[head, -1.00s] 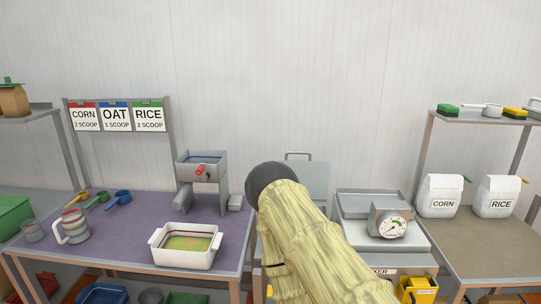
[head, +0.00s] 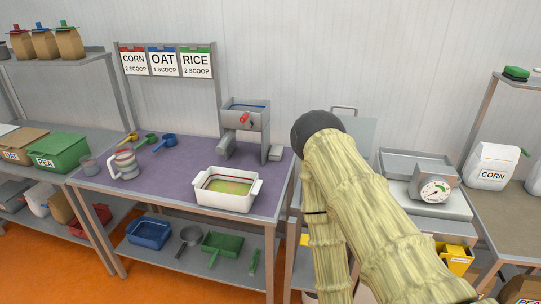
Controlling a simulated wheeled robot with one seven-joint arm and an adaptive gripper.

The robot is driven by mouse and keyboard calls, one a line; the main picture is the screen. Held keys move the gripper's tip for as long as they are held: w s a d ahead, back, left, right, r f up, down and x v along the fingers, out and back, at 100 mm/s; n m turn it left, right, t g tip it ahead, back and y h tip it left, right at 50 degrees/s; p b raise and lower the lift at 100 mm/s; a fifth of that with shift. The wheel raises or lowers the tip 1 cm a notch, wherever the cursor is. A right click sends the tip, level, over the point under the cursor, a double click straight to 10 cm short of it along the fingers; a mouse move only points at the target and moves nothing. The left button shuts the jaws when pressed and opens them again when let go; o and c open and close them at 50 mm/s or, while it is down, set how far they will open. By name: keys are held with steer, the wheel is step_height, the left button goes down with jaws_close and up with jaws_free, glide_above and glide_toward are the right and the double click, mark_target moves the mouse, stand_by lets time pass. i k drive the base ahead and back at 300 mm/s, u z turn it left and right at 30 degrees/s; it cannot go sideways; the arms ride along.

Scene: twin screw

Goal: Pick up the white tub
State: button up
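The white tub (head: 227,201) stands upright on the purple-topped table (head: 185,193) in the head view, near its front right corner. It has a handle at each end and holds something yellow-green inside. My arm, in a pale straw-coloured sleeve, rises at the right of the tub, apart from it in the picture. My gripper's fingers do not show, so whether it holds anything is hidden.
A grey hopper machine (head: 246,121) stands behind the tub. A dial scale (head: 434,192) is at the right. A lower shelf holds a blue bin (head: 149,233). Orange floor shows at front left.

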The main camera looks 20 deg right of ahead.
mark_target(218, 188)
steer(key=z, duration=1.7)
steer(key=i, duration=0.85)
steer(key=u, duration=1.8)
steer(key=i, duration=0.2)
steer(key=u, duration=0.15)
